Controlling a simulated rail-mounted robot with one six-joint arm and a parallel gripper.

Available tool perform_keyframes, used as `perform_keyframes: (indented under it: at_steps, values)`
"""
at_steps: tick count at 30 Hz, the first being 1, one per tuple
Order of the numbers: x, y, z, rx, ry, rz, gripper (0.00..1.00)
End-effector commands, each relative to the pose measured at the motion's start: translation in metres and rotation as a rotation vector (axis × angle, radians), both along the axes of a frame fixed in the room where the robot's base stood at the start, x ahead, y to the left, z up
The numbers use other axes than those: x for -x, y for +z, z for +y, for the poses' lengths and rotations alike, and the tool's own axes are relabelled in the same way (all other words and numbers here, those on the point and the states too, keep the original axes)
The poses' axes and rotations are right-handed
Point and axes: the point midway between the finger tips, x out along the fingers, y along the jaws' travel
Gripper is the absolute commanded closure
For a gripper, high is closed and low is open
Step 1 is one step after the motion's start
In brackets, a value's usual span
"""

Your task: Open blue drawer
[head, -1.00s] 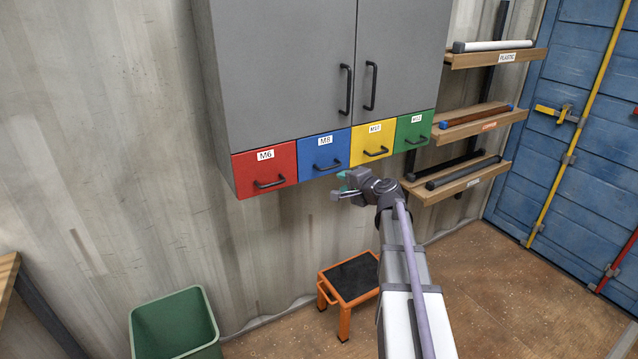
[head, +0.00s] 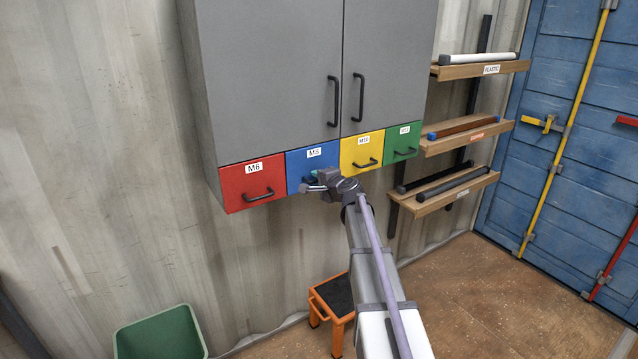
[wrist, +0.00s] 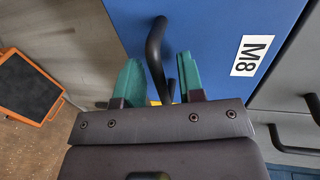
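The blue drawer (head: 314,160), labelled M8, is in the row under the grey cabinet, between the red and yellow drawers. It looks shut, its front level with its neighbours. In the wrist view the blue drawer front (wrist: 210,40) fills the upper middle, with its black bar handle (wrist: 155,50) in front. My gripper (head: 308,183) is at the drawer's lower part and hides the handle in the head view. In the wrist view my gripper (wrist: 160,80) is open, its two green fingers on either side of the handle, with gaps visible.
The red drawer (head: 252,184), yellow drawer (head: 361,151) and green drawer (head: 404,142) flank it. The grey cabinet (head: 270,75) is above. Below are an orange step stool (head: 334,300) and a green bin (head: 160,335). Shelves (head: 470,134) stand at right.

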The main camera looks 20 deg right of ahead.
Motion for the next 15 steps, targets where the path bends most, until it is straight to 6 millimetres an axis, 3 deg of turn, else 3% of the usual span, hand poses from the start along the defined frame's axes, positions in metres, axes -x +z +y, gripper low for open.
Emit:
perform_keyframes:
  at_steps: [3,13,15]
  values:
    - [0.0006,0.0003,0.0,0.0,0.0,0.0,0.67]
    - [0.0009,0.0003,0.0,0.0,0.0,0.0,0.98]
    - [0.0009,0.0003,-0.0001,0.0,0.0,0.0,1.0]
